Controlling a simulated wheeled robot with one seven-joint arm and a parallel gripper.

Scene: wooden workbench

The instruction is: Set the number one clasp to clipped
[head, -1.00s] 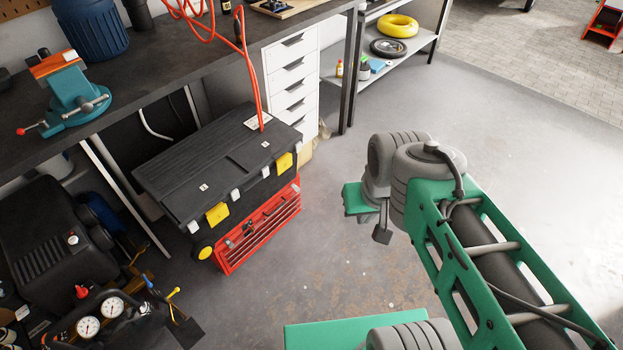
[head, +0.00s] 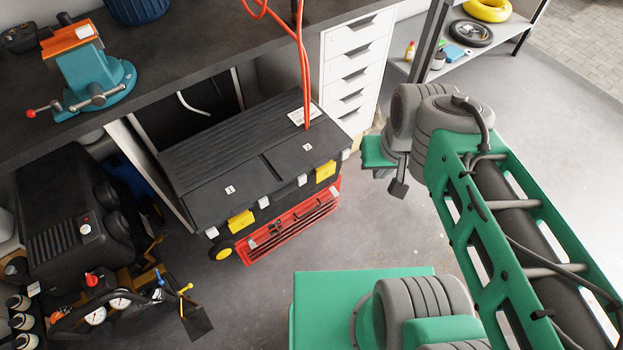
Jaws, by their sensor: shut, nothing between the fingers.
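A black toolbox (head: 262,170) with a shut lid sits on a red drawer chest (head: 296,226) below the bench. Small white labels mark the lid, one at left (head: 229,189) and one at right; their digits are too small to read surely. A yellow clasp (head: 241,222) is on the front edge below the left label, and another yellow clasp (head: 325,171) is near the right end. I cannot tell whether either is clipped. My gripper (head: 398,188) is shut and empty, to the right of the toolbox and apart from both clasps.
The bench (head: 190,62) carries a teal vise (head: 92,72). A red hose (head: 305,75) hangs to the toolbox lid. A black compressor (head: 75,225) stands at left. White drawers (head: 355,70) stand behind. The floor before the toolbox is clear.

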